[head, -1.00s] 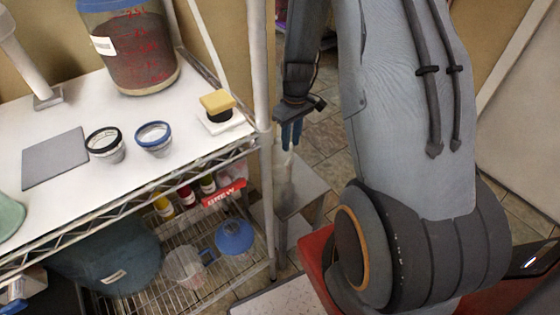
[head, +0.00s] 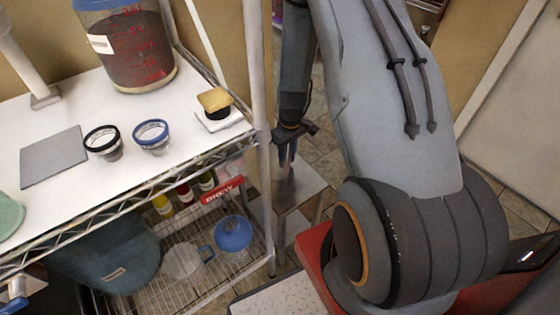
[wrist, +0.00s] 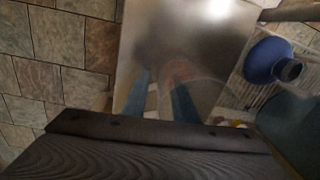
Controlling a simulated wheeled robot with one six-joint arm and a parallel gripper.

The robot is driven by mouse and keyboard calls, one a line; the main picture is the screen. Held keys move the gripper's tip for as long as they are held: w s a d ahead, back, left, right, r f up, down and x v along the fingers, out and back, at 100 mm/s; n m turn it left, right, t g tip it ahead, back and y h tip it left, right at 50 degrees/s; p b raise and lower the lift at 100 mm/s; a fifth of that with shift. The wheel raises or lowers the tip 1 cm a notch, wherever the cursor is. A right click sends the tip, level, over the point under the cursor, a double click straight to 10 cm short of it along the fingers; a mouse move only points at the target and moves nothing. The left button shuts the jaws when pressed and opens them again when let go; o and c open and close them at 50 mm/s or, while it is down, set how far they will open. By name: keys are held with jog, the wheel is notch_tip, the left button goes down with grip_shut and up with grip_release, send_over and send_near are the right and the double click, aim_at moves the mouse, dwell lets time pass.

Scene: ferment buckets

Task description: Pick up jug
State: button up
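A clear jug (head: 183,262) with a bluish handle stands on the lower wire shelf (head: 215,285), just left of a blue funnel (head: 233,233). My gripper (head: 287,158) points down to the right of the rack, outside it and beyond its front post, away from the jug. In the wrist view its two blue fingers (wrist: 160,95) stand apart with nothing seen between them, over a shiny metal surface (wrist: 185,45). The funnel also shows at the right of the wrist view (wrist: 268,62); I cannot make out the jug there.
The rack's white post (head: 258,130) stands between my gripper and the shelf. A metal stand (head: 300,185) is below my gripper. A dark teal bucket (head: 110,255) and several small bottles (head: 185,193) share the lower shelf. The white top (head: 60,110) holds a large bucket (head: 135,55).

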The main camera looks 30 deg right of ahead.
grip_shut()
jog(key=shift+r, duration=0.1)
notch_tip(320, 180, up, 10)
jog(key=shift+f, duration=0.1)
dwell(0.6)
